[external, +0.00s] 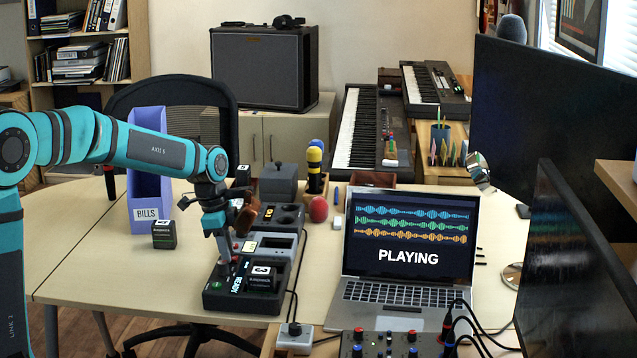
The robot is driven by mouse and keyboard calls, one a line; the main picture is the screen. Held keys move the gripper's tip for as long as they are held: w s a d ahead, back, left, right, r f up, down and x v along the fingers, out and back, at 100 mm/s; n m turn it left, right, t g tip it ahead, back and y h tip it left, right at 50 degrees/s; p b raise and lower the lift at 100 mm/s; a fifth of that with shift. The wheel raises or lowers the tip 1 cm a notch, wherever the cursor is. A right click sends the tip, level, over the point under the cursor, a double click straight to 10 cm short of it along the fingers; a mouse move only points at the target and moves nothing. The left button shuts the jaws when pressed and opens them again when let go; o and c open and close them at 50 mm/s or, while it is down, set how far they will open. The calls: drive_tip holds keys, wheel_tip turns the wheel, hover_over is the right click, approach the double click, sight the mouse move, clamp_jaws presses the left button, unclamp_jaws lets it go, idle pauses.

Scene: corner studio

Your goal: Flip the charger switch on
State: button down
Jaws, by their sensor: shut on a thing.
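The charger (228,300) is a low black box near the table's front edge, with a lit "READY" label on its top. A black battery block (262,281) marked 3 sits in it on the right. My gripper (224,268) points down at the charger's left part, just left of the label. Its fingers are shut on a small part there, which appears to be the charger switch. The fingers hide most of that part, so its position cannot be told.
Behind the charger stand a grey unit (275,247) and a lidded grey box (278,184). Another black battery (164,235) stands left, by the purple BILLS holder (146,190). A laptop (410,260) showing "PLAYING" is to the right. The table's left part is clear.

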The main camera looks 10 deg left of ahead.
drive_tip(key=shift+a+h, duration=0.1)
drive_tip(key=shift+h, duration=0.4)
drive_tip(key=c, duration=1.3)
unclamp_jaws()
drive_tip(key=shift+r, duration=0.1)
drive_tip(key=v, duration=1.7)
drive_tip(key=shift+r, duration=0.1)
drive_tip(key=shift+a, duration=0.15)
